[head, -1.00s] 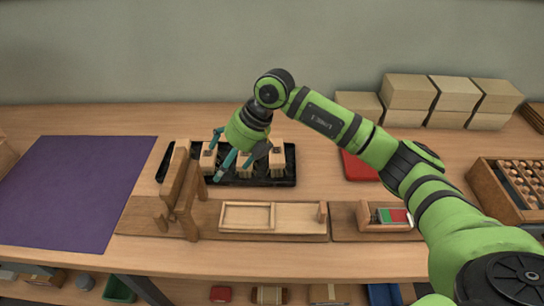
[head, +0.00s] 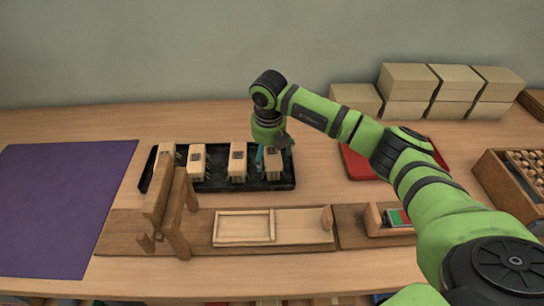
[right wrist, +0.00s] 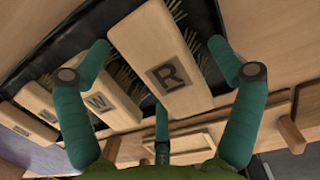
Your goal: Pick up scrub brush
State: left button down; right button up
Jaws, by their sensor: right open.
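Several pale wooden scrub brushes stand in a row, bristles down, in a black tray (head: 215,184) at mid-table. My right gripper (head: 271,157) is down over the rightmost brush (head: 273,166), hiding part of it. In the right wrist view that brush is a light wooden block (right wrist: 158,55) marked with a dark letter R. The open green fingers of the gripper (right wrist: 160,62) are spread on both sides of it, with a third finger at its near end. I cannot tell whether they touch it. A brush marked W (right wrist: 98,100) is beside it. My left gripper is out of view.
A wooden stand (head: 172,212) and a shallow wooden fixture (head: 243,227) stand in front of the tray. A red tray (head: 360,166) lies right of it, partly behind my arm. A purple mat (head: 60,205) covers the left. Stacked boxes (head: 407,85) stand at the back right.

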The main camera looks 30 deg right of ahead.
jog(key=shift+f, duration=0.3)
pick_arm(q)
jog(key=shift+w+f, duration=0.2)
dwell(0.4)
pick_arm(e)
jog(key=c, duration=1.3)
